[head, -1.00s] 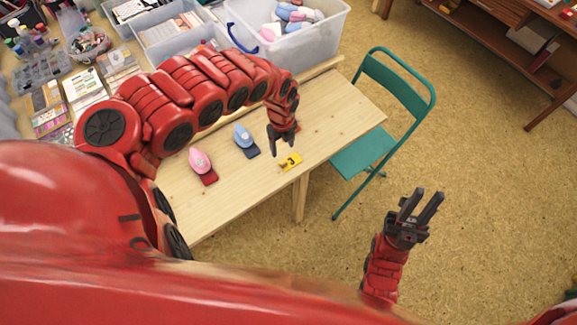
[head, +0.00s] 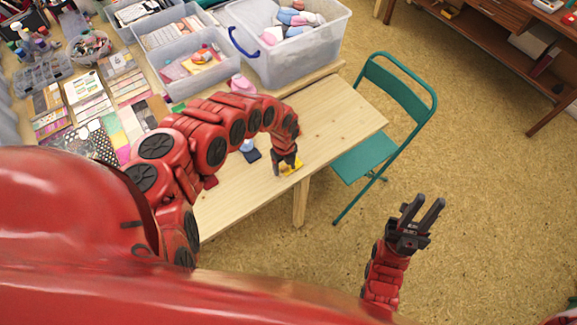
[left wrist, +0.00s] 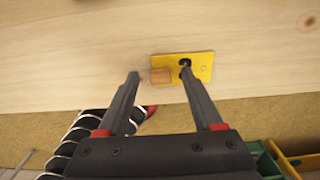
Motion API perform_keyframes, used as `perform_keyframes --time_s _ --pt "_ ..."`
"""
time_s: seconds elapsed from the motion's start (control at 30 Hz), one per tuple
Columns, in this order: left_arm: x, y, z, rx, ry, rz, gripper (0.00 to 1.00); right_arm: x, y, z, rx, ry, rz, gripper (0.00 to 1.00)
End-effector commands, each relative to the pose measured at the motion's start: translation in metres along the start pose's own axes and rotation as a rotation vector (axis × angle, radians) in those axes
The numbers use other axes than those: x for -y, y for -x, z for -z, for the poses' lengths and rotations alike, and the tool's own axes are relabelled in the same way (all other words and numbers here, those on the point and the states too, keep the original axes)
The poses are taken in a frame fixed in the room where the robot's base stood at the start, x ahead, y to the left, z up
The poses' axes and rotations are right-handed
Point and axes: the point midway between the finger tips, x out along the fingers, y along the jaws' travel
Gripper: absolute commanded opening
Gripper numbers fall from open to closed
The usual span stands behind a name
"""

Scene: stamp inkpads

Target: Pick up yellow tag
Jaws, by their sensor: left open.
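The yellow tag (head: 297,165) lies flat near the front edge of the wooden table, partly hidden by my left gripper (head: 285,169). In the left wrist view the tag (left wrist: 202,62) shows black marks and a small wooden-coloured block (left wrist: 161,75) at its left end. My left gripper (left wrist: 160,72) is open just over the tag. Its right fingertip overlaps the black marks and its left fingertip is beyond the tag's left end. I cannot tell whether the fingers touch it. My right gripper (head: 424,212) is open and empty, away from the table.
A dark blue inkpad (head: 251,155) lies left of the tag, its stamp mostly hidden by my left arm. A red pad (head: 210,182) shows below the arm. Clear bins (head: 290,60) and craft papers fill the back. A green chair (head: 365,155) stands right of the table, whose right part is bare.

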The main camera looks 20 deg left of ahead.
Motion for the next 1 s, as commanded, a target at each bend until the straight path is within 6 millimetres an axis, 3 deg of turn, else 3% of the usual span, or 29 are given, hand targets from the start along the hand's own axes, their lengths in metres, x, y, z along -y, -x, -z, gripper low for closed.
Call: perform_keyframes --time_s 0.27,0.63,1.0 --pt "0.0005 -0.0013 -0.0007 0.002 0.000 0.001 0.66 0.0000 -0.0002 0.0000 0.000 0.000 0.000 0.27" --pt "0.0005 -0.0011 -0.0009 0.002 0.000 0.001 0.00 0.0000 -0.0001 0.0000 0.000 0.000 0.000 0.27" --pt "0.0007 0.0021 -0.0014 0.002 0.000 0.002 0.00 0.0001 0.0010 -0.0002 0.000 0.000 0.000 0.27"
